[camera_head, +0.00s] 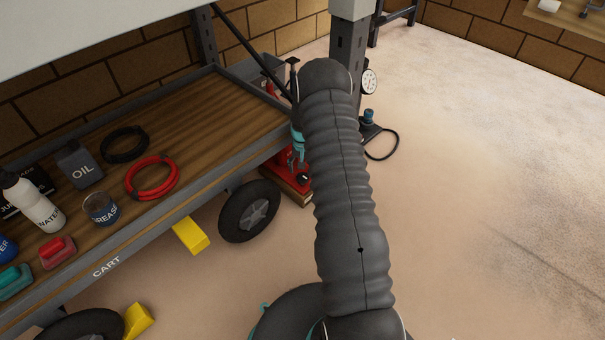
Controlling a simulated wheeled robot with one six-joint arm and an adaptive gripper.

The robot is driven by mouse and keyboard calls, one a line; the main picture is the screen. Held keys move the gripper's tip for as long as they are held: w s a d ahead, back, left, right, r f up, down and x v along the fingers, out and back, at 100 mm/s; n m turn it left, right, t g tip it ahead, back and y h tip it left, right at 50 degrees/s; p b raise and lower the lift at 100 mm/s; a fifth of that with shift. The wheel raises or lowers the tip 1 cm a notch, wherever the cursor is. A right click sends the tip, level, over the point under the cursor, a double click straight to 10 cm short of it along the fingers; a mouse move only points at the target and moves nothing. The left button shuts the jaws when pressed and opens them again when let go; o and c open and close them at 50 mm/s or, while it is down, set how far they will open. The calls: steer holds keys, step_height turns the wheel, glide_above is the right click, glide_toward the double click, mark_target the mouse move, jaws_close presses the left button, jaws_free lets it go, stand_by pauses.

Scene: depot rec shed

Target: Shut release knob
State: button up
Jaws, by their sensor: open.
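A red device (286,165) sits low on a wooden block (299,196) beside the far end of the cart. A small black round part (304,177) shows on its near side and may be the release knob; its setting cannot be read. My gripper (298,157) shows as teal fingers just left of my dark arm. It appears just above the black part, and contact cannot be judged. My gripper is open, with nothing visible in it. My arm hides part of the gripper and the right side of the red device.
The cart (106,267) holds a red hose ring (152,178), a black ring (124,144), an oil can (78,165) and bottles. A wheel (250,211) and yellow chock (191,236) stand below. A post with a gauge (369,81) rises behind my arm. Floor at right is clear.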

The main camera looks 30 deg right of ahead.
mark_target(303, 176)
step_height(303, 176, up, 8)
stand_by(0.7)
steer(key=s+a+f+g, duration=0.1)
steer(key=s+f, duration=0.1)
steer(key=s, duration=0.2)
steer(key=s+a+r+n+t+p, duration=0.1)
steer(key=s+a+r+t+p, duration=0.1)
steer(key=s+a+r, duration=0.4)
steer(key=s+a+r+n+t+p, duration=0.2)
steer(key=s+a+r, duration=0.4)
steer(key=s+r, duration=1)
steer(key=s+a+r+n+t+p, duration=0.2)
steer(key=s+a+r, duration=0.4)
steer(key=r, duration=1.5)
steer(key=s, duration=0.5)
steer(key=shift+s+a+r+t, duration=0.15)
steer(key=shift+a+r+t, duration=0.1)
steer(key=shift+a+t, duration=0.05)
